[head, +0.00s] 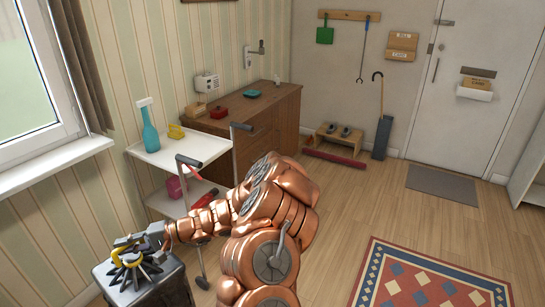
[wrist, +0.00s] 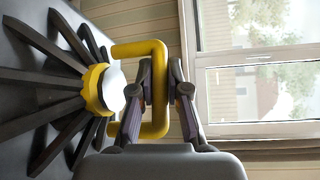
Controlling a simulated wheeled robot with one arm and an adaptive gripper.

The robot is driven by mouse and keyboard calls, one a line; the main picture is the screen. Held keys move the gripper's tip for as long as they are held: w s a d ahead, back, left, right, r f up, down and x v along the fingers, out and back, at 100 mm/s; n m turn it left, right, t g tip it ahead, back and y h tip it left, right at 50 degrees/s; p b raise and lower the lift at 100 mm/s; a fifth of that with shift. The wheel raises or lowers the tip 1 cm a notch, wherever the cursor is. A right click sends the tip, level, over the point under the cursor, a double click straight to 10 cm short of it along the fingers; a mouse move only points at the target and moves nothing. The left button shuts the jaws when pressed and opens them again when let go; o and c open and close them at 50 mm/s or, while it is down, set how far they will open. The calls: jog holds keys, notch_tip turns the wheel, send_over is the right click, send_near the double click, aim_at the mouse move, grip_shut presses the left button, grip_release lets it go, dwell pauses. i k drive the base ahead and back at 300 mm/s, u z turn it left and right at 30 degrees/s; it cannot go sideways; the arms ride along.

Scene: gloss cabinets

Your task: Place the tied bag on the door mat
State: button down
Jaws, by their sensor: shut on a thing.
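The tied bag (head: 133,272) is at the bottom left of the head view. It has black folds fanning out from a yellow tie, with a stiff yellow loop. The wrist view shows the folds (wrist: 45,85) and the loop up close. My gripper (wrist: 160,95) is shut on one side of the yellow loop, a finger on either side of it. In the head view my gripper (head: 140,243) is above the bag's top. The grey door mat (head: 443,185) lies flat and bare on the floor before the white door, far right.
A patterned rug (head: 425,285) lies at lower right. Bare wooden floor separates the rug and the mat.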

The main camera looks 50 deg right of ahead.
aim_at(441, 183)
jog(key=z, duration=3.35)
jog(key=i, duration=5.2)
